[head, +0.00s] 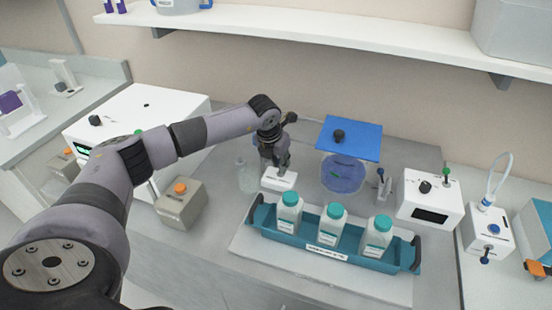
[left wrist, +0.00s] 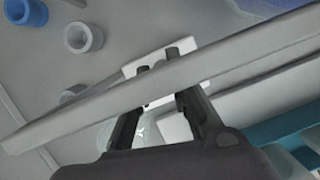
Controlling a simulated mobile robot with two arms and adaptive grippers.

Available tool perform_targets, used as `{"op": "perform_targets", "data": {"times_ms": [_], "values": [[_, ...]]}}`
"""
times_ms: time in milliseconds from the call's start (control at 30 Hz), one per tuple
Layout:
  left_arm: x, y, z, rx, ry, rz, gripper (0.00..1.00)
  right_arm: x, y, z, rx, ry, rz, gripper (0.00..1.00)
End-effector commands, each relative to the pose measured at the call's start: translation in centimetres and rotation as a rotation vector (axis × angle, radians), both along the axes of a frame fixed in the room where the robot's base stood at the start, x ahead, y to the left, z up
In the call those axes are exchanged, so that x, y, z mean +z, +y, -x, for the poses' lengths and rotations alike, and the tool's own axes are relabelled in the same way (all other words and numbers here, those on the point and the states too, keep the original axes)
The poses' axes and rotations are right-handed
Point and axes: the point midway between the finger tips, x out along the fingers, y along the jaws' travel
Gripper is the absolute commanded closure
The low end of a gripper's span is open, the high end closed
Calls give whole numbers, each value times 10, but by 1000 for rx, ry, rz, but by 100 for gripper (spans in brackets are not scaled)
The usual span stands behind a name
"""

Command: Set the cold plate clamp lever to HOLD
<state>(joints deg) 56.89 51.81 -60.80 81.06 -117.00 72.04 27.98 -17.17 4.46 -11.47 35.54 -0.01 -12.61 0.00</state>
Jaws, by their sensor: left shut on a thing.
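A long grey bar (left wrist: 80,118) crosses in front of the fingers there. I see no readable HOLD mark and cannot tell which part is the clamp lever. My right gripper is not in view.
A teal rack (head: 262,218) with three white bottles (head: 332,224) stands in front. A blue square panel (head: 360,138) is behind the plate. A beige box (head: 180,207) with an orange knob stands left. A white box (head: 430,198) stands right. A shelf (head: 300,30) runs above.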

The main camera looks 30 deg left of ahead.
Motion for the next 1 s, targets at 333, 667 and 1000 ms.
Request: {"op": "perform_targets", "data": {"times_ms": [333,667,1000], "values": [[-2,-16,-6,-2,54,-255,100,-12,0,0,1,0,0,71],[-4,-22,-6,-1,88,-387,100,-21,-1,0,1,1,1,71],[-3,-23,-6,-1,95,-412,100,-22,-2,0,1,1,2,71]]}}
